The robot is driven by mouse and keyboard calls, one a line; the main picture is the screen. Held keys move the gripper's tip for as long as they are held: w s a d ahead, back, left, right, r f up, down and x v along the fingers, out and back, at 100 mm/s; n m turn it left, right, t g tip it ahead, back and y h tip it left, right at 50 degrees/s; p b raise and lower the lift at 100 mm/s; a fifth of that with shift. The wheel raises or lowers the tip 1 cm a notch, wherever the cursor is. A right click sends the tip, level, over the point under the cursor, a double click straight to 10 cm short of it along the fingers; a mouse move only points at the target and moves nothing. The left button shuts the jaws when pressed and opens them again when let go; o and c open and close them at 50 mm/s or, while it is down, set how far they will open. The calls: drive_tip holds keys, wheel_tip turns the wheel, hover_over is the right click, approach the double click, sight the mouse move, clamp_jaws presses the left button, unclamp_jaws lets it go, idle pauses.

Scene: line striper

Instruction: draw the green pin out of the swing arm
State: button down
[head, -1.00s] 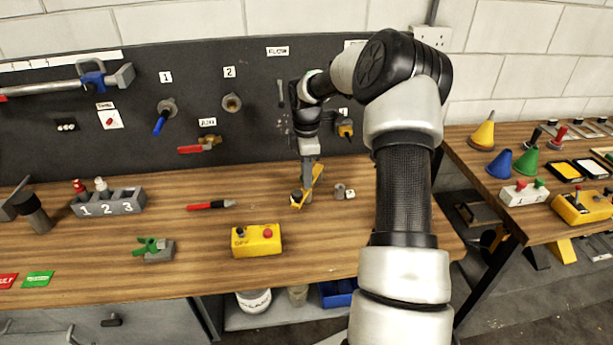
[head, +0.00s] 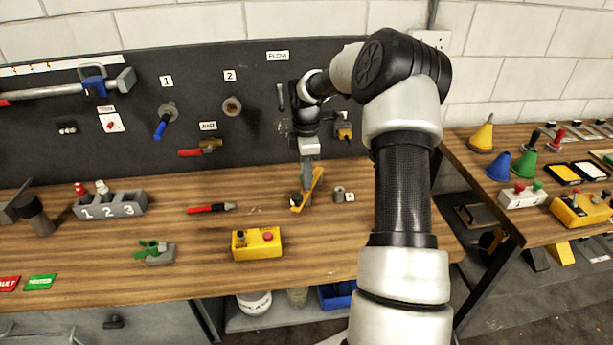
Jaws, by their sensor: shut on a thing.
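A yellow swing arm (head: 314,185) stands slanted on a small base on the wooden bench, in the middle of the head view. My gripper (head: 306,186) points down right at it, and its fingers overlap the swing arm in the picture. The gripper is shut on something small. I take this to be the green pin, but no green shows there. The fingers and the swing arm hide the pin and its hole.
A grey round part with a white cube (head: 343,196) lies close right of the swing arm. The dark pegboard (head: 255,140) rises behind.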

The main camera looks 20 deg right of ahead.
drive_tip(key=shift+r+p, duration=2.4)
drive_tip(key=shift+r, duration=0.75)
